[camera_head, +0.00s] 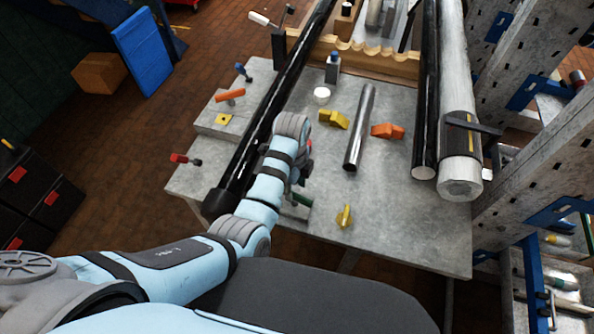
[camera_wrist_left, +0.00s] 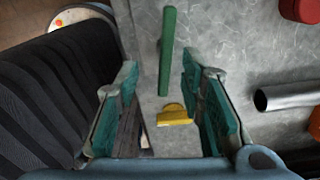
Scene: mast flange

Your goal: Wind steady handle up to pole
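A long black pole (camera_head: 262,135) lies slantwise across the left of the bench, partly hidden by my left arm. Handles beside it are an orange bar (camera_head: 230,95) over a grey block, a red one (camera_head: 180,158) and a blue one (camera_head: 242,70); I cannot tell which is the steady's. My left gripper (camera_head: 297,178) is low beside the pole, largely hidden by its wrist. In the left wrist view its teal fingers (camera_wrist_left: 165,105) are apart and empty. Beyond them on the bench are a green bar (camera_wrist_left: 167,50) and a yellow piece (camera_wrist_left: 175,115). My right gripper is not in view.
A grey tube (camera_head: 360,128), yellow block (camera_head: 333,119) and orange block (camera_head: 387,131) lie mid-bench. A thick pale pole (camera_head: 459,150) and a black one (camera_head: 425,120) lie at right, beside a rack (camera_head: 530,150). The front right bench (camera_head: 420,235) is clear.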

